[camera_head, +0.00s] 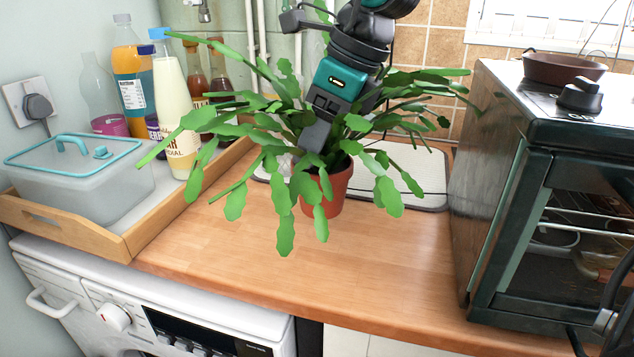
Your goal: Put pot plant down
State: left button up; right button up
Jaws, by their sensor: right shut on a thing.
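The pot plant has long, flat green leaves (285,235) that spread out on all sides of a small terracotta pot (331,193). It is upright in the middle of the wooden worktop (365,250). I cannot tell whether the pot's base touches the worktop or hangs just above it. My right gripper (316,138) comes down from the top among the leaves, above the pot, and is shut on the plant. Leaves partly hide its fingertips and the pot's rim. My left gripper is not in view.
A wooden tray (65,231) at left holds a lidded plastic box (85,170) and several bottles. A black oven (500,190) stands at right with a brown pan (562,68) on top. A grey mat (425,178) lies behind the plant. The worktop in front is clear.

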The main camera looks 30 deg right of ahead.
aim_at(317, 176)
jog(key=shift+f, duration=0.85)
notch_tip(317, 176, down, 4)
jog(key=shift+f+b, duration=0.1)
jog(key=shift+b, duration=0.35)
jog(key=shift+f, duration=0.1)
jog(key=shift+f, duration=0.15)
jog(key=o, duration=1.4)
